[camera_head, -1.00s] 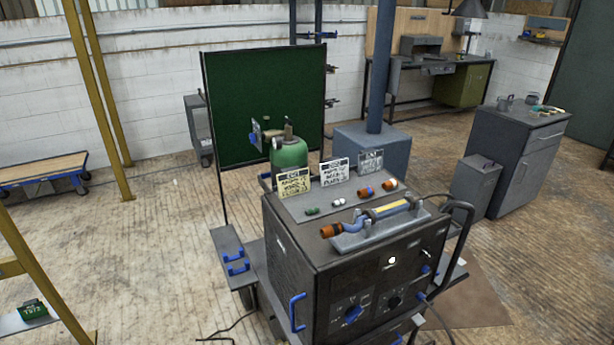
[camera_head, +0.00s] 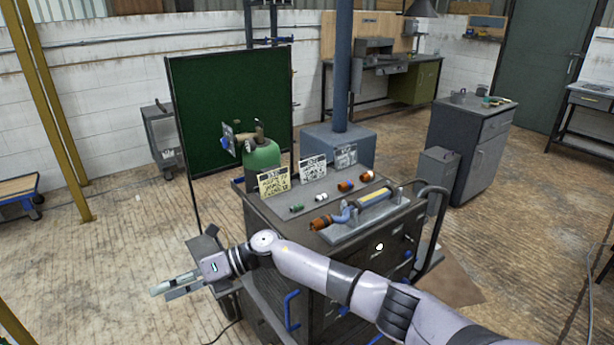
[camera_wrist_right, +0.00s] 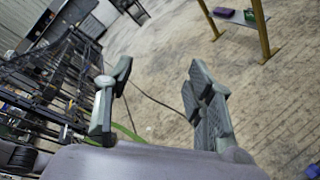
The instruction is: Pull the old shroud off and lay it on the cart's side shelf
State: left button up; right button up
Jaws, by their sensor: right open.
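The welding cart (camera_head: 262,208) stands in the middle of the head view. On its top, a torch with a blue neck and yellow handle (camera_head: 375,198) lies in a grey holder. The orange-brown shroud (camera_head: 320,222) sits on the torch's left end. My right gripper (camera_head: 172,287) is open and empty, out past the cart's left side, lower and left of the shroud. In the wrist view its fingers (camera_wrist_right: 160,95) are apart with only floor between them. The cart's left side shelf is mostly hidden behind my right arm. My left gripper is out of view.
Small green, white and orange parts (camera_head: 345,186) lie on the cart top behind the torch, with several label cards (camera_head: 313,168) at its back edge. A green gas cylinder (camera_head: 262,160) and dark green screen (camera_head: 225,110) stand behind. Floor left of the cart is open.

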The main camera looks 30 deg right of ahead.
notch_tip(320, 180, up, 3)
jog(key=s+d+n+g+h, duration=0.1)
jog(key=d+n+g+h, duration=0.15)
jog(key=n, duration=0.25)
jog(key=n+t+h+b, duration=0.15)
jog(key=n+h, duration=0.65)
jog(key=h, duration=0.9)
send_near(324, 218)
jog(key=p+x, duration=0.3)
jog(key=x, duration=0.7)
jog(key=shift+p, duration=0.35)
jog(key=shift+c, duration=0.4)
grip_shut()
